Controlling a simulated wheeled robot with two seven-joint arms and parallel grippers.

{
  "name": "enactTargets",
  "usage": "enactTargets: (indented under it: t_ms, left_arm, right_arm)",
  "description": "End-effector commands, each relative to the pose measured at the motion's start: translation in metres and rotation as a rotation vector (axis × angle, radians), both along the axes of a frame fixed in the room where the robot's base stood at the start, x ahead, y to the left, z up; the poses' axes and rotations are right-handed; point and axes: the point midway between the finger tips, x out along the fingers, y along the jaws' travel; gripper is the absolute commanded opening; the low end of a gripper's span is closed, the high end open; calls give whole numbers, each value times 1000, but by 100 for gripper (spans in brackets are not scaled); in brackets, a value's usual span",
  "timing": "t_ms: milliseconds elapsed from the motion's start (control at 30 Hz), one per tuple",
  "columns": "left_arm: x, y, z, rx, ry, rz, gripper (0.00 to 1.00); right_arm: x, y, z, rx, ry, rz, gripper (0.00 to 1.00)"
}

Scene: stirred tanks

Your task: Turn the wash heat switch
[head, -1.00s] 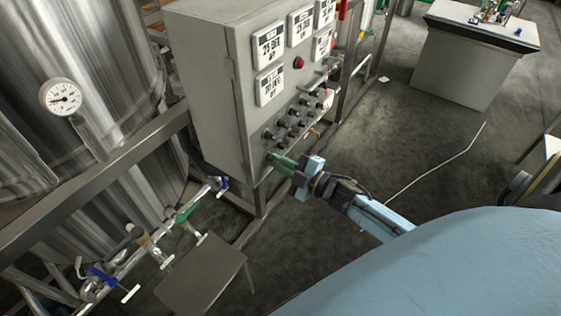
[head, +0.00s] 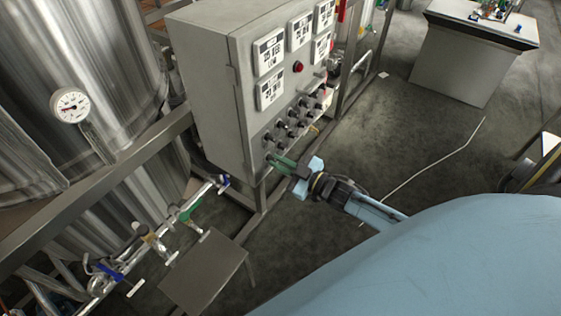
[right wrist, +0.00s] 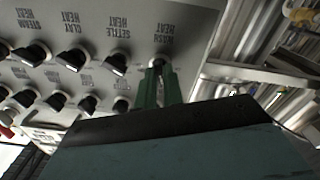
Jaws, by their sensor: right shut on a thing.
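The wash heat switch (right wrist: 157,63) is a dark knob under the "WASH HEAT" label, at the lower end of a row of switches on the panel face. My right gripper (right wrist: 158,72) has its two green fingers on either side of this knob and is shut on it. The fingers hide much of the knob, so its pointer direction cannot be read. In the head view my right gripper (head: 272,158) reaches the lower corner of the grey control cabinet (head: 205,85). My left gripper is not in view.
Other black switches, including settle heat (right wrist: 116,63) and clay heat (right wrist: 74,66), sit beside it. A red button (head: 298,67) and several white displays are above. Pipes with valves (head: 185,210) and steel tanks (head: 75,60) stand left. The floor at right is mostly open.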

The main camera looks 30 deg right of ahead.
Motion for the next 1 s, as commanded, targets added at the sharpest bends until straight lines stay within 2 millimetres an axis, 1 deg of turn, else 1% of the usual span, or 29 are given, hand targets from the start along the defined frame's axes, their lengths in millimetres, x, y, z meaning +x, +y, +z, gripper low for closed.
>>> enactTargets:
  t_ms: [467, 500, 633, 667, 900, 1000]
  left_arm:
    - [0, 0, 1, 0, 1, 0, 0]
    - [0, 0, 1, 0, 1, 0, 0]
    - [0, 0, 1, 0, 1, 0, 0]
    - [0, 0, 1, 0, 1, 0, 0]
    - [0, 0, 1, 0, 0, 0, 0]
    - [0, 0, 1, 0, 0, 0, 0]
  right_arm:
    - [0, 0, -1, 15, 8, 1, 0]
    - [0, 0, -1, 15, 8, 1, 12]
    - [0, 0, 0, 15, 8, 1, 29]
    - [0, 0, 0, 15, 8, 1, 31]
    - [0, 0, 0, 15, 6, 1, 31]
    - [-4, -2, -1, 14, 8, 0, 31]
